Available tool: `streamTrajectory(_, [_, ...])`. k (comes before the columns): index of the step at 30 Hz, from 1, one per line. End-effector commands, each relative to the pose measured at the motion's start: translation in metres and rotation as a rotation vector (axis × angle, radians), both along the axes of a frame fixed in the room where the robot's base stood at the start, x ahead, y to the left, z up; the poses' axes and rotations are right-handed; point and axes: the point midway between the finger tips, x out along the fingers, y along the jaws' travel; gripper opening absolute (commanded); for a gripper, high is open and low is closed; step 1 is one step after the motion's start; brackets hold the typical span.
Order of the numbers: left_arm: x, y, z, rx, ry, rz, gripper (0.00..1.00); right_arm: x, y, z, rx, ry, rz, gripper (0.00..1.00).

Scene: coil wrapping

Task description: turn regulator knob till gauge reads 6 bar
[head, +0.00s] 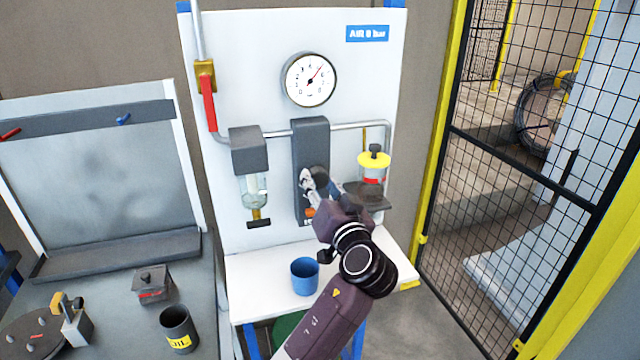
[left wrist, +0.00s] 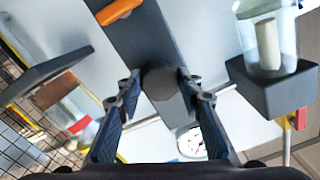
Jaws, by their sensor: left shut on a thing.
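The dark round regulator knob (left wrist: 162,82) is between the fingers of my left gripper (left wrist: 160,88) in the left wrist view. My left gripper (head: 319,183) is shut on the knob, and my arm hides part of the regulator's lower end. The gauge also shows in the left wrist view (left wrist: 192,142), partly behind a finger. My right gripper is not in view.
A filter with a clear bowl (head: 255,188) hangs left of the regulator, and a yellow-topped unit (head: 374,165) is close on its right. A red valve lever (head: 209,103) is at upper left. A blue cup (head: 305,276) stands on the shelf below. A mesh fence (head: 520,150) is at right.

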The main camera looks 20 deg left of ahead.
Motion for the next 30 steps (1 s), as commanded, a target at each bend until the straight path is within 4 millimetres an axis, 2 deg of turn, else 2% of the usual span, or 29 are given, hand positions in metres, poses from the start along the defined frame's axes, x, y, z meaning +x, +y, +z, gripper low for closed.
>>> streamTrajectory(15, [0.0,0.002,0.002,0.33,0.224,0.003,0.1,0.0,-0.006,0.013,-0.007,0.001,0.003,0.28])
streamTrajectory(30, [0.0,0.002,0.002,0.423,0.284,0.003,0.1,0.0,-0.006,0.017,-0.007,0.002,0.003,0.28])
